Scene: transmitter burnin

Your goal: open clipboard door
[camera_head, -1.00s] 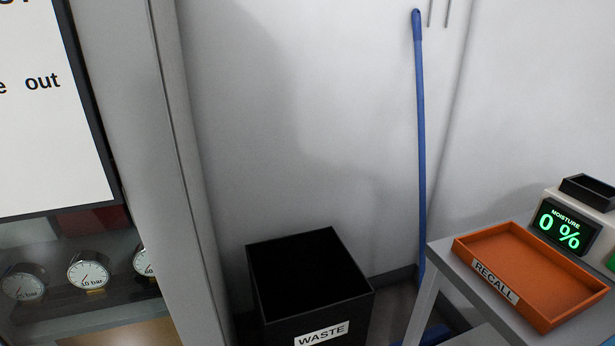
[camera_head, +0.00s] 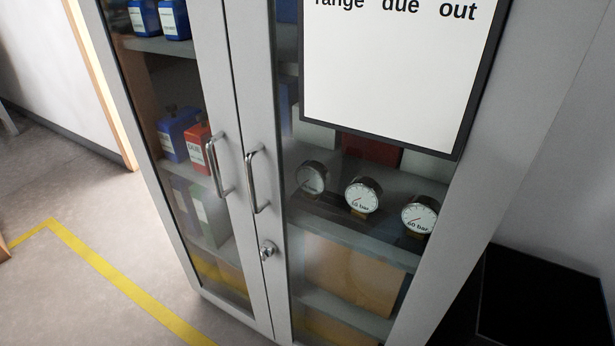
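A grey cabinet with two glass doors stands in the middle of the head view, both doors closed. The right door (camera_head: 262,100) carries a dark-framed white notice board (camera_head: 390,70), whose visible text ends in "due out". This door has a vertical metal handle (camera_head: 254,180) and a key lock (camera_head: 268,250) below it. The left door (camera_head: 213,60) has its own metal handle (camera_head: 216,165) beside it. Neither of my grippers is in view.
A black waste bin (camera_head: 530,300) stands right of the cabinet. The floor at left is open, with yellow tape (camera_head: 110,280).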

